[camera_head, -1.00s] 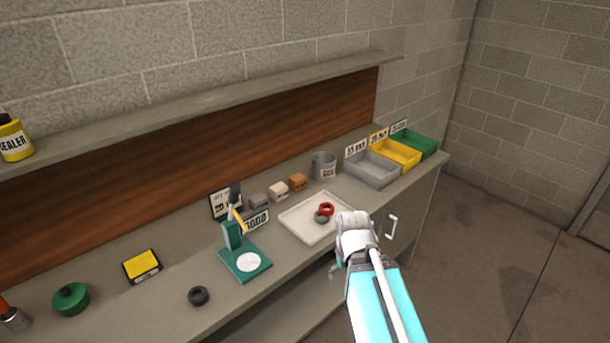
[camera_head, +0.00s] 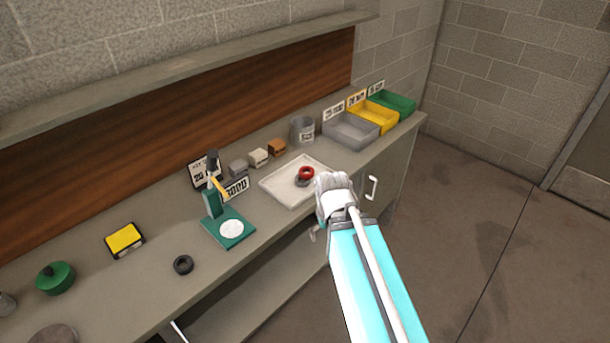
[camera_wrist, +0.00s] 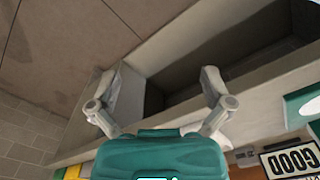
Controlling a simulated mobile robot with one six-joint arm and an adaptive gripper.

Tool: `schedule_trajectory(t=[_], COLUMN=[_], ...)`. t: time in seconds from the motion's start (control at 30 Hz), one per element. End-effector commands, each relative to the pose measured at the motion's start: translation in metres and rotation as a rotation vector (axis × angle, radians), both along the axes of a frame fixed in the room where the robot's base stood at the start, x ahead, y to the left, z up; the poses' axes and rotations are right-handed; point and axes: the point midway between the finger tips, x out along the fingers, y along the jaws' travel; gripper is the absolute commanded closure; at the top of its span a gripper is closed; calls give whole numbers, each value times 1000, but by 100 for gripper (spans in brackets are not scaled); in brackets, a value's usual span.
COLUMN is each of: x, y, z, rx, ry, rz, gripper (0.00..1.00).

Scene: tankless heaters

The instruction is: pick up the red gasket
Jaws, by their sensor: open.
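The red gasket (camera_head: 306,172) is a small ring on the white tray (camera_head: 272,184) on the workbench. It lies against a grey ring (camera_head: 301,183), and I cannot tell whether it rests on top of it. In the head view my gripper is at the end of my arm, just right of the tray, its fingers hidden by the wrist. In the wrist view my gripper (camera_wrist: 160,90) is open, with two spread fingers and nothing between them. That view shows the bench's front edge and the open space below; the gasket is not in it.
Grey (camera_head: 351,131), yellow (camera_head: 373,116) and green (camera_head: 392,103) bins stand at the bench's right end. A metal cup (camera_head: 303,130) and several small blocks stand behind the tray. A green gauge stand (camera_head: 228,228) is left of it. A black ring (camera_head: 183,265) lies near the front edge.

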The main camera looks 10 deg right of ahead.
Motion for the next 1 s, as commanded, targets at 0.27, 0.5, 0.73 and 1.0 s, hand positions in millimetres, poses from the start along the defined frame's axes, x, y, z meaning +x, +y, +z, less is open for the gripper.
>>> schedule_trajectory(t=[0.27,0.5,0.73,1.0], x=[0,0,8,49], y=[0,0,-1,-6], z=[0,0,-4,-18], rx=[0,0,-33,-213], ry=[0,0,-5,-6], rz=[0,0,56,354], gripper=[0,0,0,0])
